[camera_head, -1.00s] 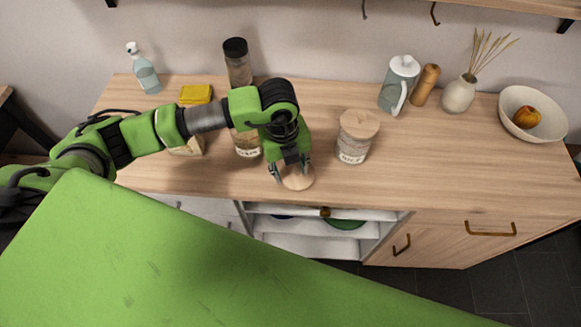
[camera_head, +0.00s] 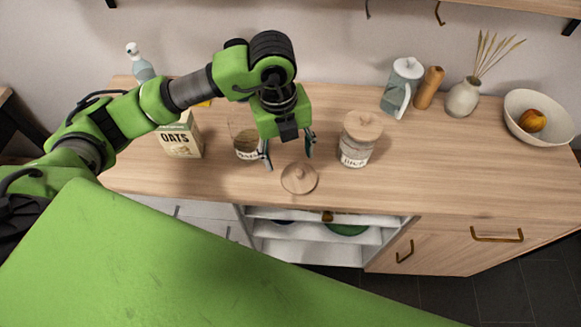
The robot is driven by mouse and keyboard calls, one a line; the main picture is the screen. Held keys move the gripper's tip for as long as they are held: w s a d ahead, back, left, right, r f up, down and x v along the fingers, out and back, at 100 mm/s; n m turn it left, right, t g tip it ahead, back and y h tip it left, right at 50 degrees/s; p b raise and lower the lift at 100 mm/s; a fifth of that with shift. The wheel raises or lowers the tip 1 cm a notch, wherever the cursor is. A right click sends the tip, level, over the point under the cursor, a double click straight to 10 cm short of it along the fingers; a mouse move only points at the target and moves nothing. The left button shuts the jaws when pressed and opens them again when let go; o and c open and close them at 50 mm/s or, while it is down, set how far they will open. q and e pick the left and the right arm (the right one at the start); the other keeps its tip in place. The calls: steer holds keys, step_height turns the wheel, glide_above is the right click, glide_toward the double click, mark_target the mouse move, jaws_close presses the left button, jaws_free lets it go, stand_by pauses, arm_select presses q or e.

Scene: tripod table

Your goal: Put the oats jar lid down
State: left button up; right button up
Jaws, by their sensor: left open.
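The round wooden lid (camera_head: 299,178) with a small knob lies flat on the wooden counter near its front edge. My left gripper (camera_head: 289,160) is open and empty, just above and behind the lid, with its fingers apart from it. The glass oats jar (camera_head: 246,146) stands left of the gripper, partly hidden by it and the arm; its label is only partly readable and its top appears open. My right gripper is not in view.
An oats carton (camera_head: 181,138) stands left of the jar. A second glass jar with its wooden lid on (camera_head: 358,143) stands right of the gripper. A pitcher (camera_head: 401,88), mill (camera_head: 429,88), vase (camera_head: 462,96) and bowl with fruit (camera_head: 541,117) stand further right. The counter's front right is clear.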

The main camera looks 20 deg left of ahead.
arm_select(q)
step_height(320, 180, up, 4)
steer(key=shift+s+a+f, duration=0.1)
steer(key=shift+f, duration=0.15)
stand_by(0.5)
